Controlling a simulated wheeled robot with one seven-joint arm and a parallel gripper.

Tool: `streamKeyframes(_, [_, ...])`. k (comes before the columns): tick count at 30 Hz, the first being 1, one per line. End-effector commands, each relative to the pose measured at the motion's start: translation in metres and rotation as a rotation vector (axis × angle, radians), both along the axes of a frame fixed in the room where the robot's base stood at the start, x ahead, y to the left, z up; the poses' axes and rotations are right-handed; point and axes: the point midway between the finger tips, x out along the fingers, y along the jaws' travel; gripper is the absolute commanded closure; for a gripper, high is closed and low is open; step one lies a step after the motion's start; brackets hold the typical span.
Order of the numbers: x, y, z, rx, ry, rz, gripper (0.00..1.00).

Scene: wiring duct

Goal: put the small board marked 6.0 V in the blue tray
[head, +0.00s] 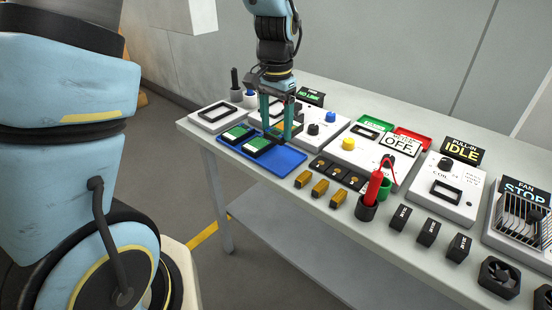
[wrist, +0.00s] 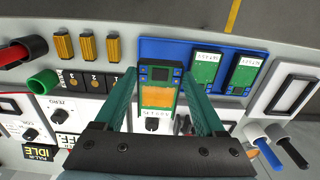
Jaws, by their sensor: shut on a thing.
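My gripper (head: 277,133) is shut on a small green board with an orange area, which shows between the two teal fingers in the wrist view (wrist: 157,97). Its marking is too small to read. The blue tray (head: 287,161) lies on the table, just below and in front of the gripper; in the wrist view the tray (wrist: 205,47) is beyond the held board, whose far end overlaps it in the picture. Two other green boards, a left one (head: 237,133) and a right one (head: 259,144), lie in the tray's left part. Their markings are not legible either.
A white panel with a dark frame (head: 212,116) stands left of the tray. A white unit with a blue knob (head: 330,117) stands behind it. Several orange parts (head: 320,188) and a red-handled tool (head: 374,186) in a cup are to the right. The tray's right part is bare.

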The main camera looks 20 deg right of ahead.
Motion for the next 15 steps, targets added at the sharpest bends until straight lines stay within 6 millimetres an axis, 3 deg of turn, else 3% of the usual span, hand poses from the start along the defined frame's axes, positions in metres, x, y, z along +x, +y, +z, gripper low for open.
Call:
streamKeyframes(3, [-0.001,0.001,-0.022,0.006,0.004,-0.001,0.77])
streamKeyframes(15, [-0.001,0.001,-0.071,0.004,0.005,-0.001,0.77])
